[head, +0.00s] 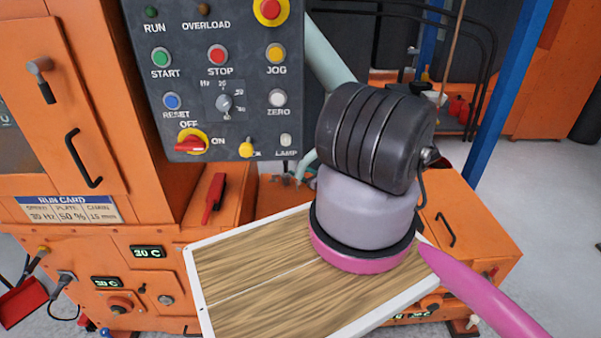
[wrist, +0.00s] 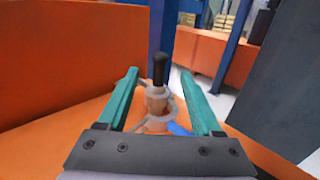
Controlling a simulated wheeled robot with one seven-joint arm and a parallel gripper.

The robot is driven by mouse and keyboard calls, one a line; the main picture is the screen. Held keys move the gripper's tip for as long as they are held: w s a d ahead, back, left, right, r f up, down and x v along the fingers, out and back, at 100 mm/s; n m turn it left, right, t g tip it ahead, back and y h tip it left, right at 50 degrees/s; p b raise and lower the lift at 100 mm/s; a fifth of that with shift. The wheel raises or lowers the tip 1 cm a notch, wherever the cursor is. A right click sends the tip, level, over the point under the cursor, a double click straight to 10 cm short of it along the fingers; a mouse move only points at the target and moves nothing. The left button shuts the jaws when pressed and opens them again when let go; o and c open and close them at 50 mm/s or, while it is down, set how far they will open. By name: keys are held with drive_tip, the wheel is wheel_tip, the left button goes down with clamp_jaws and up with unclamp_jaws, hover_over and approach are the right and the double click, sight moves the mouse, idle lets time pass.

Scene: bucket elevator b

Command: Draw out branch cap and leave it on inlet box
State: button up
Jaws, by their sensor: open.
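In the wrist view my gripper (wrist: 160,73) is open, with its two teal fingers apart. Between the fingers, farther ahead, is a small upright fitting with a black knob (wrist: 159,68), a pale tan body (wrist: 157,101) and a grey ring. It looks like the branch cap, but I cannot be sure. No finger is seen closed on it.
A grey control panel (head: 187,75) with buttons and switches stands left of my arm. An orange cabinet (head: 75,120) with handles is at the far left. A blue post (head: 507,85) rises at the right. In the wrist view a dark grey block (wrist: 285,90) is close on the right.

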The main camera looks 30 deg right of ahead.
sight(287, 164)
drive_tip(key=x, duration=0.8)
drive_tip(key=shift+w, duration=0.25)
drive_tip(key=shift+a, duration=0.1)
clamp_jaws()
